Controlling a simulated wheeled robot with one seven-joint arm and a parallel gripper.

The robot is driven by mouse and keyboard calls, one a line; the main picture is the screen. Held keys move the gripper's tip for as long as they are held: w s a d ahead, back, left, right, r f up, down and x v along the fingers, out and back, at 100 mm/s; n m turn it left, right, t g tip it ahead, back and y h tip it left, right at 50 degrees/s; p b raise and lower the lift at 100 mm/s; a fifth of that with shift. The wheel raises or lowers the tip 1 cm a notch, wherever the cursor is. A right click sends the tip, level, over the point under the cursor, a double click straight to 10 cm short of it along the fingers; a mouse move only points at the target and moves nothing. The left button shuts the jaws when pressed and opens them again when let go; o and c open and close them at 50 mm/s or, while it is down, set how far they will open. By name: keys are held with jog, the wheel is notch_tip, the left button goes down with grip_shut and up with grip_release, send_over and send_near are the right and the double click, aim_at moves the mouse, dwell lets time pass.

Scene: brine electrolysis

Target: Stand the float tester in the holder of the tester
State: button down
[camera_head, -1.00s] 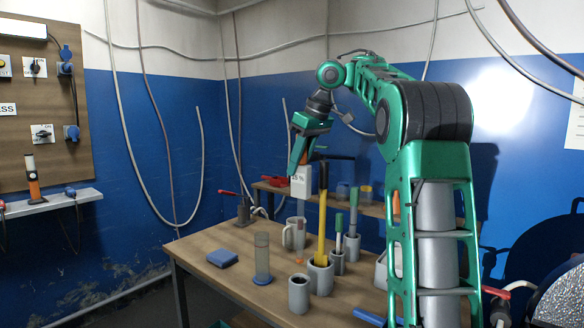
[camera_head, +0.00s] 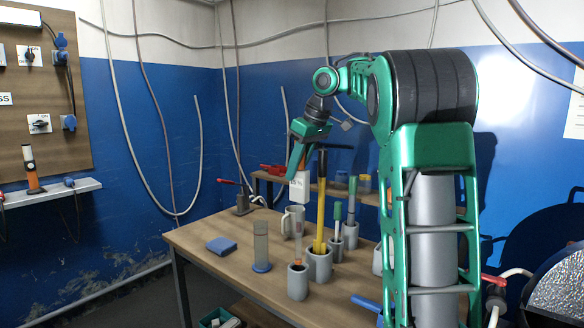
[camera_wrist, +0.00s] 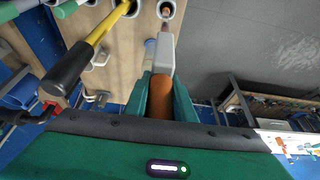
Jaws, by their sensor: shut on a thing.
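The float tester (camera_head: 299,189) has an orange grip, a pale box body with a label, and a thin stem with an orange lower end. My gripper (camera_head: 298,165) is shut on its orange grip, which also shows between the fingers in the wrist view (camera_wrist: 172,96). The tester hangs about upright. Its lower end is at the mouth of a grey cup-shaped holder (camera_head: 297,284) at the table's front. The wrist view shows this tip against the holder's round opening (camera_wrist: 180,8). I cannot tell how far inside it is.
A larger grey cup (camera_head: 320,268) with a yellow-handled tool (camera_head: 321,215) stands close right of the holder. A clear cylinder (camera_head: 261,242) on a blue base stands to its left. Cups with green-handled tools, a mug (camera_head: 292,221) and a blue block (camera_head: 221,245) are behind.

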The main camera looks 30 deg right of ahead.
aim_at(308, 173)
jog(key=shift+f, duration=4.95)
jog(key=c, duration=1.4)
grip_release()
jog(key=v, duration=1)
jog(key=shift+r, duration=0.35)
jog(key=shift+s, duration=0.1)
